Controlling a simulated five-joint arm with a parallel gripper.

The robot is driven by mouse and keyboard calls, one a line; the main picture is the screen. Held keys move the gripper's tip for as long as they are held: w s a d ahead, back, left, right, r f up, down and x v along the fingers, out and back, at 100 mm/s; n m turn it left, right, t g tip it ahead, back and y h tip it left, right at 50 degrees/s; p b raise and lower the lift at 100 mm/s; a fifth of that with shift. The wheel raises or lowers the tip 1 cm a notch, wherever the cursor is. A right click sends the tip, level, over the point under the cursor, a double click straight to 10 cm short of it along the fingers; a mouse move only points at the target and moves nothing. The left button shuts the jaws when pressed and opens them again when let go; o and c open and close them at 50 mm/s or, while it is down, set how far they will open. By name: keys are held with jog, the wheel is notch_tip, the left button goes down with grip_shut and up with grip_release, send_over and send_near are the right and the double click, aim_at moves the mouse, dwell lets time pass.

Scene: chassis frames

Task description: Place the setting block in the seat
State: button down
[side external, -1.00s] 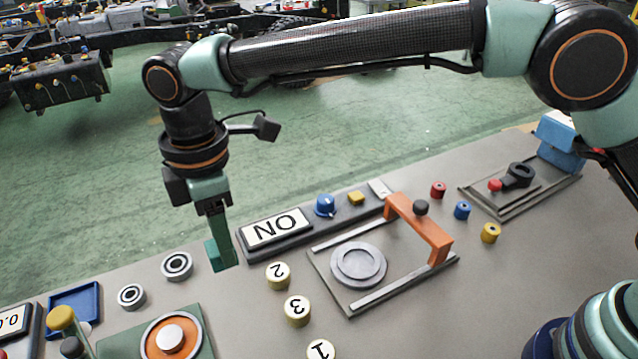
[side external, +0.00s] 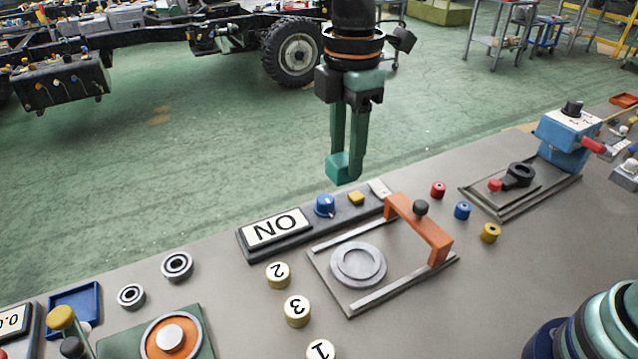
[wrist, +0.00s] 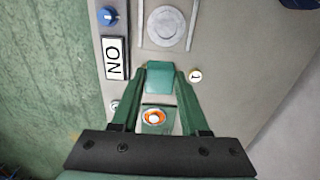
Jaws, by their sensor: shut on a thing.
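A teal block (side external: 343,167), apparently the setting block, is held at the fingertips of my gripper (side external: 346,152). The block is in the air, seen just above the far edge of the bench in the side view. In the wrist view the same block (wrist: 160,76) sits between the green fingers of my gripper (wrist: 161,70), clear of the bench. The ring also shows ahead in the wrist view (wrist: 167,27).
The NO panel (side external: 274,230) with a blue knob (side external: 325,206) stands along the far edge. Numbered discs (side external: 297,310) lie left of the rail plate. A blue device (side external: 566,140) stands at right, an orange disc (side external: 172,338) at front left.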

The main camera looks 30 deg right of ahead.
jog(key=d+f, duration=0.1)
jog(key=f, duration=0.5)
jog(key=s+d+f, duration=0.1)
jog(key=f, duration=0.6)
jog(key=d+f, duration=0.1)
jog(key=f, duration=0.6)
jog(key=shift+s+d+f, duration=0.15)
jog(key=shift+s+d, duration=0.05)
jog(key=shift+d, duration=0.2)
jog(key=shift+f, duration=0.1)
jog(key=shift+c, duration=2.1)
grip_release()
